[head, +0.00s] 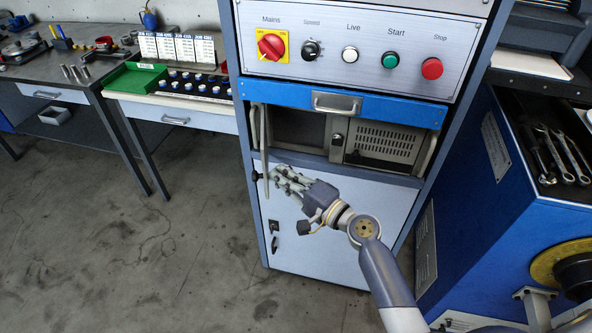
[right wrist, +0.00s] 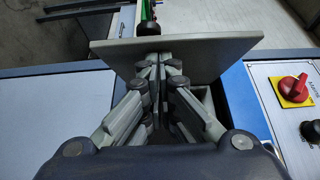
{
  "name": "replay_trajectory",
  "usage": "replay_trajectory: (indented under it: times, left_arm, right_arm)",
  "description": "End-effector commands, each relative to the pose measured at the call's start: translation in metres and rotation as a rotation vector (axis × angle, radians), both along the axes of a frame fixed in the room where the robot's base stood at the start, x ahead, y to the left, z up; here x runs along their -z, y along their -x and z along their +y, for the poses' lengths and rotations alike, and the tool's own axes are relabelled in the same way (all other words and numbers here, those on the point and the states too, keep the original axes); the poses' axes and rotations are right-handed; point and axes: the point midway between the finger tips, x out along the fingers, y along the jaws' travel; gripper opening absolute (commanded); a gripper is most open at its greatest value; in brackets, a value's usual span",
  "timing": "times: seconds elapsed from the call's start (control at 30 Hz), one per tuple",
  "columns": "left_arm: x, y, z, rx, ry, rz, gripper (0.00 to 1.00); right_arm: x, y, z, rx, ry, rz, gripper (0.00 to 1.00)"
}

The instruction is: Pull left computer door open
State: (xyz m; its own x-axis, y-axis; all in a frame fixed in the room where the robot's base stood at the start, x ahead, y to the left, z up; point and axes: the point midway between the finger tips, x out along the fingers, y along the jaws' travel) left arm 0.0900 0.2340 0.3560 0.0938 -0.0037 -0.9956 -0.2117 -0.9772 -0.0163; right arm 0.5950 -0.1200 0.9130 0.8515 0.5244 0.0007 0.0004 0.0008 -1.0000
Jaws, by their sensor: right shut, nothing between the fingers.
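The left computer door (head: 265,150) stands swung out from the cabinet, seen nearly edge-on in the head view. Its black knob (head: 256,176) is on its left face. In the right wrist view the door (right wrist: 215,50) is a grey panel across the fingertips, with the knob (right wrist: 148,24) beyond it. My right gripper (head: 275,175) is shut and empty, on the right, inner side of the door. Its fingertips (right wrist: 152,58) are close against that face; I cannot tell whether they touch. My left gripper is not in view.
Right of the door is the open compartment (head: 300,128) with a vented computer unit (head: 383,143). A blue drawer (head: 285,94) with a handle and a control panel (head: 375,62) are above. A blue tool cabinet (head: 480,200) stands close at right. Floor (head: 130,245) at left is clear.

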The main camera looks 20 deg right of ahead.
Motion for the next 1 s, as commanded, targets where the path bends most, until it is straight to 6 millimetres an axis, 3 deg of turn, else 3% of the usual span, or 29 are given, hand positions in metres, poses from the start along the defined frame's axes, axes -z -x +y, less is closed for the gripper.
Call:
replay_trajectory:
  times: [0.1, 0.5, 1.0]
  left_arm:
    - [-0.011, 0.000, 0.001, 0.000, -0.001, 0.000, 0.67]
    - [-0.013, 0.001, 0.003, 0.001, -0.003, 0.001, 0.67]
    - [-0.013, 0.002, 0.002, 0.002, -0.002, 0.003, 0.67]
  right_arm:
    - [-0.004, 0.000, 0.021, 0.076, -0.008, 0.003, 0.00]
    - [0.000, -0.006, 0.057, 0.079, -0.001, 0.001, 0.00]
    - [0.000, -0.009, 0.065, 0.079, -0.001, 0.001, 0.00]
